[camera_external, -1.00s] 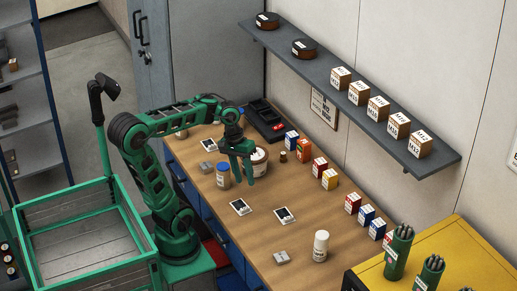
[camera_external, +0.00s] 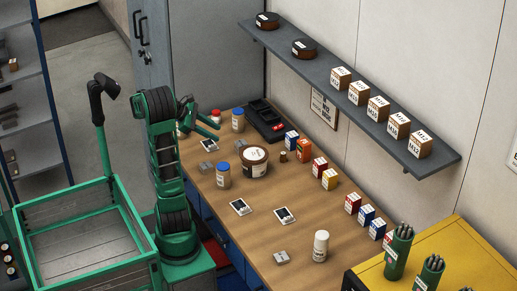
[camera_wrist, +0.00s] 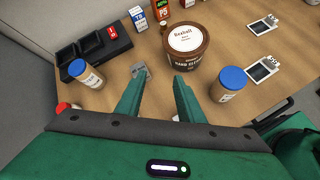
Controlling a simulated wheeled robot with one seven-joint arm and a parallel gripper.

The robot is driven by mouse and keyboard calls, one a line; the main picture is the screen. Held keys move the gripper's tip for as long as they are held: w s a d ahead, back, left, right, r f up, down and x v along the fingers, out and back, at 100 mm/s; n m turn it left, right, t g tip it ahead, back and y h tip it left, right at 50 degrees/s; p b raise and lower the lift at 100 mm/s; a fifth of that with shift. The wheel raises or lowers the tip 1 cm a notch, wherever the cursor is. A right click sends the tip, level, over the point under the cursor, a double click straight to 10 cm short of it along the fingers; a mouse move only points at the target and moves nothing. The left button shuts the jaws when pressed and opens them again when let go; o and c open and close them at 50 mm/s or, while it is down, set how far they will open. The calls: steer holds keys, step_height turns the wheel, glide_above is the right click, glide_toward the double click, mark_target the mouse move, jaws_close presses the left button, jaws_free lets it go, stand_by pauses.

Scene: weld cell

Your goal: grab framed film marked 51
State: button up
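Each carries small print that I cannot read, so I cannot tell which is marked 51. My gripper (camera_wrist: 156,84) is open, with nothing between its fingers.
A brown tub (camera_external: 254,162), a blue-capped jar (camera_external: 223,175) and another blue-capped jar (camera_external: 238,119) stand nearby. A grey block (camera_wrist: 141,70) lies beyond the fingers. A black tray (camera_external: 265,120) and small boxes line the wall. A white bottle (camera_external: 320,246) stands in front.

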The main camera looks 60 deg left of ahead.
steer(key=s+a+r+n+t+y, duration=0.2)
steer(key=s+a+n+t+y, duration=0.1)
steer(key=s+a+n, duration=0.6)
steer(key=m, duration=0.1)
glide_toward(209, 146)
steer(key=shift+s+a+r, duration=0.15)
steer(key=shift+s+r, duration=0.05)
steer(key=shift+r, duration=0.2)
steer(key=shift+s+a+r, duration=0.15)
steer(key=shift+s+r, duration=0.05)
steer(key=shift+r, duration=0.15)
steer(key=shift+w+f, duration=0.1)
steer(key=shift+f, duration=0.15)
steer(key=x, duration=0.5)
steer(key=shift+w+f, duration=0.1)
steer(key=shift+w, duration=0.1)
steer(key=x, duration=0.4)
steer(key=shift+w+d, duration=0.1)
steer(key=shift+d, duration=0.25)
steer(key=shift+w+f, duration=0.3)
steer(key=shift+w, duration=0.2)
jaws_close()
